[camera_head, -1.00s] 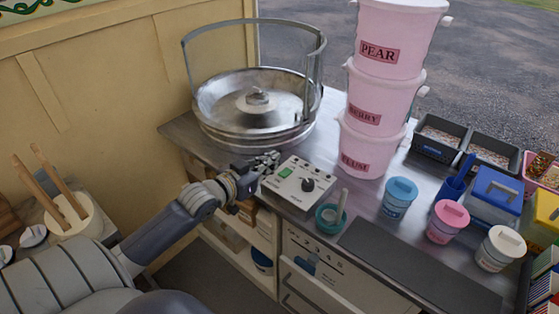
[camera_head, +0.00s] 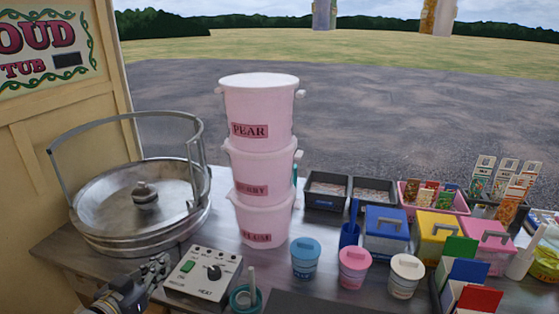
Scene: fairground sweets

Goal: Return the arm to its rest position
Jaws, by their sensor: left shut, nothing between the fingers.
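Most of my left arm is below the picture. My right gripper is not in view.
A metal floss pan (camera_head: 112,208) with a guard rail stands behind the gripper. Pink tubs (camera_head: 262,165) are stacked behind the control box. A teal cup (camera_head: 243,298) stands beside the box. Lidded jars (camera_head: 354,268), bins (camera_head: 386,230) and trays (camera_head: 325,192) fill the counter's right side.

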